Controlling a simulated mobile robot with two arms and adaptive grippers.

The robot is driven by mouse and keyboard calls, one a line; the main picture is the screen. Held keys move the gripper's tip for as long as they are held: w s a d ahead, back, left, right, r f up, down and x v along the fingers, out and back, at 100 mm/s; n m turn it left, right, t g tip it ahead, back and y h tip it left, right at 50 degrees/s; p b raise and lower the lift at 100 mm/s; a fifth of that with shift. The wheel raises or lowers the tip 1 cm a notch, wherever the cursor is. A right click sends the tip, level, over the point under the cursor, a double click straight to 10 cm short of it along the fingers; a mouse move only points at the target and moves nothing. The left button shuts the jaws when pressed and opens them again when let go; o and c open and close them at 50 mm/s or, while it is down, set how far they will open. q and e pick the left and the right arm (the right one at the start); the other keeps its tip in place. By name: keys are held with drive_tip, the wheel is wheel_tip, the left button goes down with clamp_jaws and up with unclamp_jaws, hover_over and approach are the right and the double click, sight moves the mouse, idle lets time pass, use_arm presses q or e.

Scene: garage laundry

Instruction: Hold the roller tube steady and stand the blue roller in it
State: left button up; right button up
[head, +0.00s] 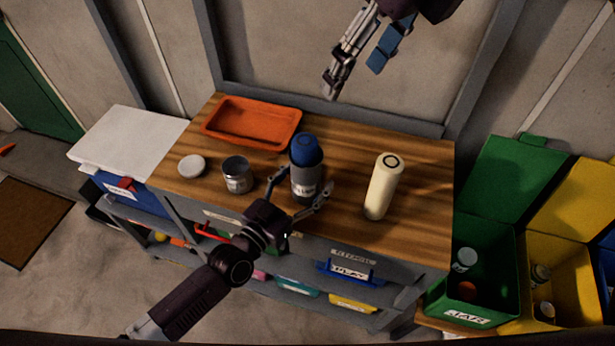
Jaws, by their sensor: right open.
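My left gripper (302,182) reaches in from the lower left. Its fingers are spread on either side of the tube, with a small gap seeming to show at each side. My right gripper (354,80) is open and empty, raised at the top of the view, away from the tube.
On the bench (425,220) are an orange tray (290,130), a metal can (237,176), a white lid (191,166) and a cream cylinder (384,187). A green bin (484,294) and a yellow bin (572,283) stand at the right. The bench's right end is clear.

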use_arm(q)
drive_tip(key=v, duration=1.2)
